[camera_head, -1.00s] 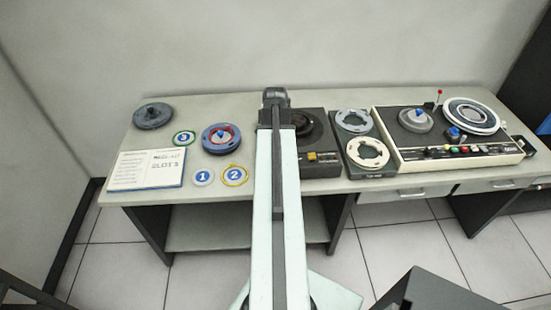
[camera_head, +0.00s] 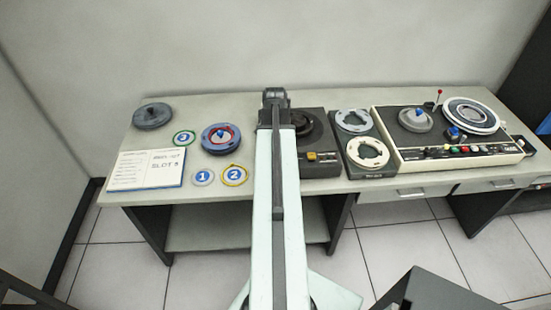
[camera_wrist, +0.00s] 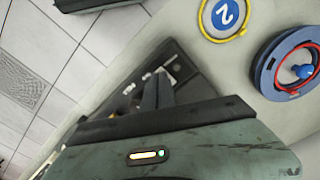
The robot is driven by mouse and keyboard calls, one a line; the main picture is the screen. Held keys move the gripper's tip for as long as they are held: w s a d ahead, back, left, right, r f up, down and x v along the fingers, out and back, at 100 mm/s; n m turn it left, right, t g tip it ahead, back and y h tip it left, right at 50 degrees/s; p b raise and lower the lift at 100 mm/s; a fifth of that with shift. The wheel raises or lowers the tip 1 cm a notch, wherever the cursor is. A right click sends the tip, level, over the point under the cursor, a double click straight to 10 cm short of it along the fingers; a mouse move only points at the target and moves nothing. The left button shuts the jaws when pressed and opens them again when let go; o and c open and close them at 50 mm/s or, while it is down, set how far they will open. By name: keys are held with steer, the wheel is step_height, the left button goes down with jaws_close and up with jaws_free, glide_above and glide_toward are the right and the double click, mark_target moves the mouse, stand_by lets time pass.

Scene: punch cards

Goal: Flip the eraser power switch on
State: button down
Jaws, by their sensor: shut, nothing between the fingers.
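The eraser appears to be the dark box (camera_head: 318,170) in the middle of the table, with a black round top (camera_head: 308,128) and small yellowish controls (camera_head: 322,156) on its front panel. My arm covers its left part in the head view. In the wrist view the dark box (camera_wrist: 178,62) lies under my gripper (camera_wrist: 158,78), with small pale parts of its panel showing beside the fingers. The fingers are shut with nothing between them and point at the panel area. I cannot tell whether they touch it, nor how the switch is set.
Left of my arm are a reel with a blue knob (camera_head: 221,137), numbered discs (camera_head: 235,175), a grey reel (camera_head: 152,115) and a card (camera_head: 147,169). To the right are a holder with two rings (camera_head: 372,172) and a tape deck (camera_head: 460,160). The table front edge is close.

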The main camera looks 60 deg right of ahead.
steer(key=shift+f+b, duration=0.95)
steer(key=shift+f, duration=0.05)
steer(key=shift+r, duration=0.1)
step_height(320, 180, up, 7)
steer(key=p, duration=0.7)
stand_by(0.5)
